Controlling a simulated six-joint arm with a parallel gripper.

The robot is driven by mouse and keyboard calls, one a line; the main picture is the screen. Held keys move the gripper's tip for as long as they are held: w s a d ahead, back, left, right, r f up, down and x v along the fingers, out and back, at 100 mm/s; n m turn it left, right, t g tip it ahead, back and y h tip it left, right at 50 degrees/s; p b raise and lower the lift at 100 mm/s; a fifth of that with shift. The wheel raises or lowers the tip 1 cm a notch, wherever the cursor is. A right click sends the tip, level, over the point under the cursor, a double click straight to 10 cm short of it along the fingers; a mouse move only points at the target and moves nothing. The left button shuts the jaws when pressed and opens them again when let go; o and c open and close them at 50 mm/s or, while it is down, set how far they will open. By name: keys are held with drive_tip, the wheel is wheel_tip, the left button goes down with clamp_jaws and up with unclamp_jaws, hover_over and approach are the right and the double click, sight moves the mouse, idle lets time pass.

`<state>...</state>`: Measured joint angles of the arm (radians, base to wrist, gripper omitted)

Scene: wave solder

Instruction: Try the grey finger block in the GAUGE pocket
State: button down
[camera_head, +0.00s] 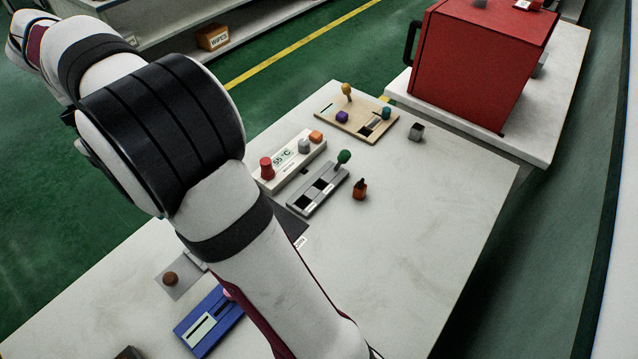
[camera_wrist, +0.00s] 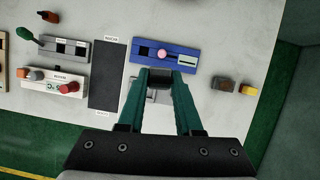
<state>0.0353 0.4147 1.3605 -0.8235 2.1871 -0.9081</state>
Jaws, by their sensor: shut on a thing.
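My gripper (camera_wrist: 158,76) has green fingers and is shut on a dark grey block (camera_wrist: 158,82), mostly hidden between the fingertips. I cannot tell whether this block touches anything below. The fingertips appear at the near edge of a blue fixture (camera_wrist: 191,54) with a pink knob. The blue fixture also shows in the head view (camera_head: 196,338), where my arm hides the gripper. A grey fixture (camera_wrist: 55,53) with dark pockets and a green knob stands to the left in the wrist view. The fixture labels are too small to read, so I cannot tell which pocket is GAUGE.
A white temperature panel (camera_head: 290,160) and a wooden fixture (camera_head: 335,116) stand farther back. A loose grey block (camera_head: 416,132) and an orange-red block (camera_head: 360,189) lie on the table. A dark mat (camera_wrist: 107,75) lies beside the blue fixture.

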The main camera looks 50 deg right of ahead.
drive_tip(key=s+d+n+t+h, duration=0.2)
drive_tip(key=d+n, duration=1.4)
drive_tip(key=d, duration=1.7)
drive_tip(key=shift+s+d+n+t+h, duration=0.15)
drive_tip(key=shift+d+n+t+h, duration=0.2)
drive_tip(key=shift+t+h, duration=0.8)
idle(3.6)
